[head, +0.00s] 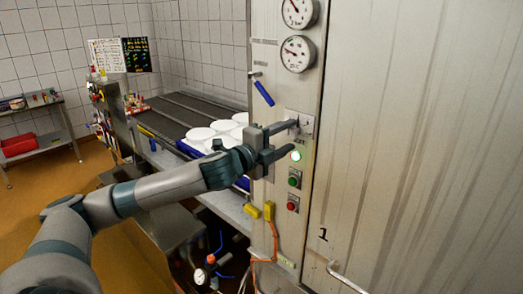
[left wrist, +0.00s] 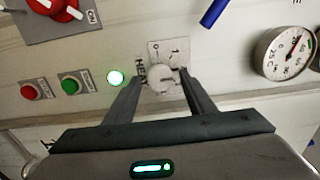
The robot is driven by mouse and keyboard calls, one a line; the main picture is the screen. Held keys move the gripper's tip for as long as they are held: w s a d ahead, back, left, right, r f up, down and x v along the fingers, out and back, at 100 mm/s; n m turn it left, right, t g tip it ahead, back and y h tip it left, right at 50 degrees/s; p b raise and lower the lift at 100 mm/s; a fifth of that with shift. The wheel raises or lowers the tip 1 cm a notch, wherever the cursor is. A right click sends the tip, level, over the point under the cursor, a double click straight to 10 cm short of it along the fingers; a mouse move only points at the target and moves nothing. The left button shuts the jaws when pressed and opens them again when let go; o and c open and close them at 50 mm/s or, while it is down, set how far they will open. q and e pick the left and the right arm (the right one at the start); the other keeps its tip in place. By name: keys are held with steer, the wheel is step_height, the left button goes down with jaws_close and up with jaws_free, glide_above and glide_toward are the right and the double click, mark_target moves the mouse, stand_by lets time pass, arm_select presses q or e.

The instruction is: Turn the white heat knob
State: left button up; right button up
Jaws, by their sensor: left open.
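The white heat knob (left wrist: 160,78) sits on a small light plate on the panel, with the lettering HEAT beside it in the left wrist view. In the head view only its plate (head: 304,118) shows clearly, partly behind my gripper. My left gripper (head: 292,137) is open, its two fingers reaching toward the panel. In the left wrist view the fingertips (left wrist: 162,78) lie on either side of the knob, with small gaps or light contact; I cannot tell which. My right gripper is not in view.
Below the knob are a lit green lamp (head: 296,156), a green button (head: 294,178) and a red button (head: 292,203). A blue handle (head: 263,92) sticks out above left. Two gauges (head: 298,54) are higher up. White moulds (head: 200,134) stand on the conveyor at left.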

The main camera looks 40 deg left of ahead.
arm_select(q)
steer(key=s+a+b, duration=0.1)
steer(key=s+b, duration=1.6)
steer(key=b, duration=0.1)
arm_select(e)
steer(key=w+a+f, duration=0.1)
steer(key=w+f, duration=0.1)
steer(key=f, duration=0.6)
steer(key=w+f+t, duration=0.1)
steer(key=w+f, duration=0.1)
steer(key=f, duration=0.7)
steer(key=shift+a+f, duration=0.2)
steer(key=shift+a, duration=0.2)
arm_select(q)
steer(key=shift+a, duration=0.1)
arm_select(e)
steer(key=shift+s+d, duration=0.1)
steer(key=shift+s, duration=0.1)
